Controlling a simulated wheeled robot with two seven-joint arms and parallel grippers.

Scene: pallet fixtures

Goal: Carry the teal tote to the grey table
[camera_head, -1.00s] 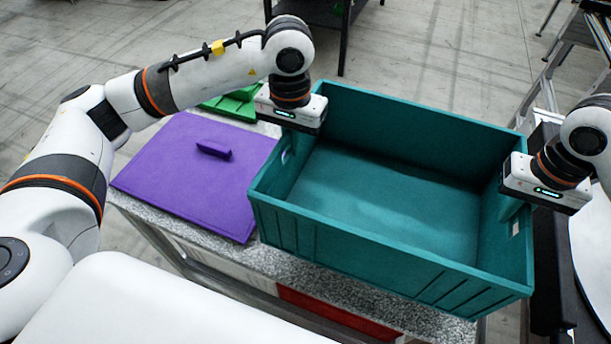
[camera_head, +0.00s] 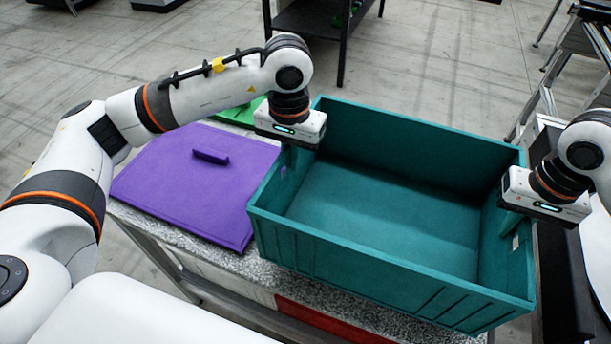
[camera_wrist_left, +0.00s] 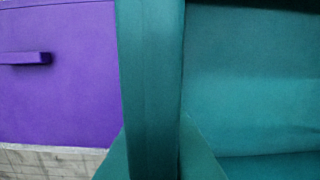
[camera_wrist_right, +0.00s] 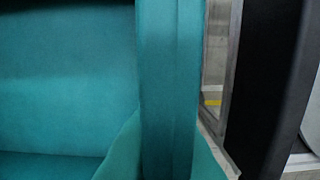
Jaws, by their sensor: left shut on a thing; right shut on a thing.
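The teal tote (camera_head: 370,260) is an empty open-topped box, right of centre in the head view. My left gripper (camera_head: 296,150) is shut on its left end wall, and my right gripper (camera_head: 512,212) is shut on its right end wall. The wrist views show that wall between the fingers of my left gripper (camera_wrist_left: 152,150) and of my right gripper (camera_wrist_right: 168,150). The tote is level or nearly so, over a speckled grey top (camera_head: 222,258); I cannot tell whether they touch. I cannot tell which surface is the grey table.
A purple lid with a handle (camera_head: 190,180) lies on the speckled top, left of the tote. A green piece (camera_head: 238,112) is behind it. A red panel (camera_head: 325,322) is below the front edge. A dark table (camera_head: 315,20) stands at the back; a metal ladder-like frame (camera_head: 545,95) stands right.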

